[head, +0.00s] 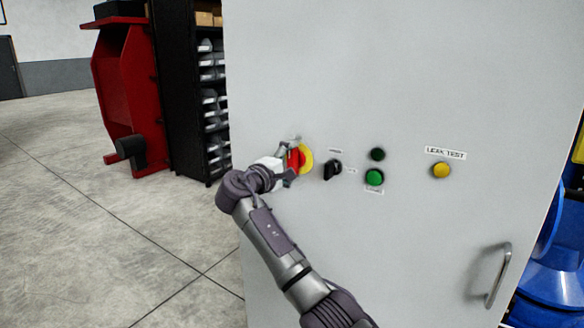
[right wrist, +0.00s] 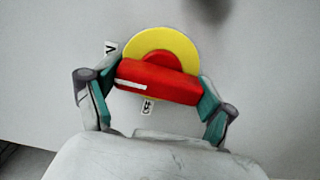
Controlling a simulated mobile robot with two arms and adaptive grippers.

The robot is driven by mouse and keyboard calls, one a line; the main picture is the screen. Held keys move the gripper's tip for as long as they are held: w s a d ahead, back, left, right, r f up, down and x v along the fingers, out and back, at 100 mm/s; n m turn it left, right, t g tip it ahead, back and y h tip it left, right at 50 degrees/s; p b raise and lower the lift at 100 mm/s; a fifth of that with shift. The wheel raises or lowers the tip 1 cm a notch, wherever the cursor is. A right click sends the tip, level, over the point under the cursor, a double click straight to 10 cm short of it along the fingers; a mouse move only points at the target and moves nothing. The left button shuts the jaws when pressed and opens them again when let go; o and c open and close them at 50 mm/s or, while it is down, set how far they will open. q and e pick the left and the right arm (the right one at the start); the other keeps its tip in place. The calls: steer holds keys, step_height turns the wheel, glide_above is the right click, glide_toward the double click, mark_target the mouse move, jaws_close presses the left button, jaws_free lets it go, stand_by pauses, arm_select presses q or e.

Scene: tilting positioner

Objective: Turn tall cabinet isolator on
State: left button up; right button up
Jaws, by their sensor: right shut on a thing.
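The tall grey cabinet (head: 400,75) fills much of the head view. Its isolator is a red bar handle (head: 295,160) on a round yellow plate (head: 308,158), at the left of the front panel. In the right wrist view the red handle (right wrist: 160,82) lies nearly level in the picture, its right end a little lower, with a white mark near its left end. The yellow plate (right wrist: 160,40) shows above it. My right gripper (right wrist: 155,92) is shut on the handle, a teal-padded finger at each end. My left gripper is in neither view.
A door handle (head: 499,276) sits lower right. Shelving (head: 185,90) and a red machine (head: 125,90) stand left; floor there is open.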

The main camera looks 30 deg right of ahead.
steer(key=shift+f, duration=0.1)
stand_by(0.4)
steer(key=o, duration=1)
steer(key=v, duration=1.2)
